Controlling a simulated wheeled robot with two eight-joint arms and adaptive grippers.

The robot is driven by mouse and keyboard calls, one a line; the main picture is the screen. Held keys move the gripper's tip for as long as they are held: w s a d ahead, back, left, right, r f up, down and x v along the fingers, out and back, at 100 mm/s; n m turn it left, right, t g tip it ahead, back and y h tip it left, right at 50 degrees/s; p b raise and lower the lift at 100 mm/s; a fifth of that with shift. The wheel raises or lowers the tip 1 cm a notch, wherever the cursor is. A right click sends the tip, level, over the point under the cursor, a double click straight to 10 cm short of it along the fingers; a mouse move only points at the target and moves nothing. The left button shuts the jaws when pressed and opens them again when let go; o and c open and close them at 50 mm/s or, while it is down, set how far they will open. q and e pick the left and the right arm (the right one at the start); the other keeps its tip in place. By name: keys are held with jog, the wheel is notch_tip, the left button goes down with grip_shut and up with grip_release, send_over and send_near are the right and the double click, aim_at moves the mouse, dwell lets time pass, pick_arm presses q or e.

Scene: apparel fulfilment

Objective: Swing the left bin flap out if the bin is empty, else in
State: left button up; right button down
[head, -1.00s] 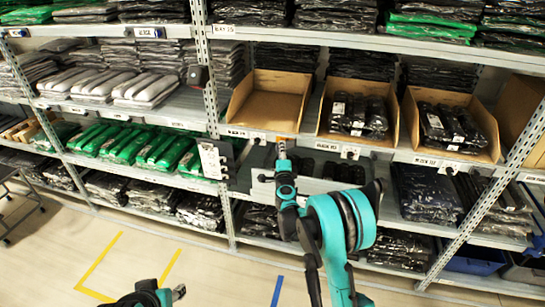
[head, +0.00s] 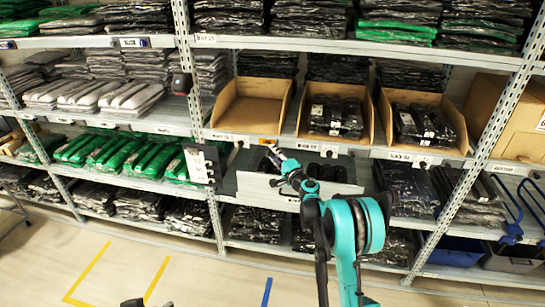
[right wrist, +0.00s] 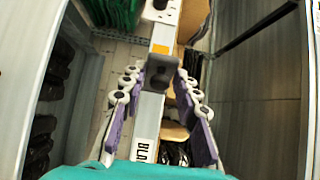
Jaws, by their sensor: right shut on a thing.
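The left bin (head: 247,112) is an open cardboard bin on the middle shelf, and it looks empty inside. Its flap is a small dark tab with an orange part (head: 268,141) at the shelf's front edge below the bin. In the right wrist view, the dark tab (right wrist: 160,70) sits between the purple finger pads near their tips. My right gripper (head: 271,151) is shut on the flap; it also shows in the right wrist view (right wrist: 165,84). Which way the flap points is hard to tell. Only a dark sliver of my left arm shows at the bottom edge.
The middle bin (head: 300,138) and right bin (head: 384,125) hold black wrapped packs. Small dark tabs also show on the shelf edge below them. A light grey panel (head: 262,188) lies below the shelf, behind my right arm.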

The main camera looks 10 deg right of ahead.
jog(key=shift+d+r+n+y, duration=0.15)
jog(key=shift+d+n+y, duration=0.2)
jog(key=shift+d, duration=0.55)
dwell(0.3)
dwell(0.4)
jog(key=c, duration=1.4)
grip_release()
jog(key=shift+c, duration=0.2)
jog(key=v, duration=1.2)
jog(key=shift+d, duration=0.25)
jog(key=shift+w+y, duration=0.1)
jog(key=shift+y, duration=0.15)
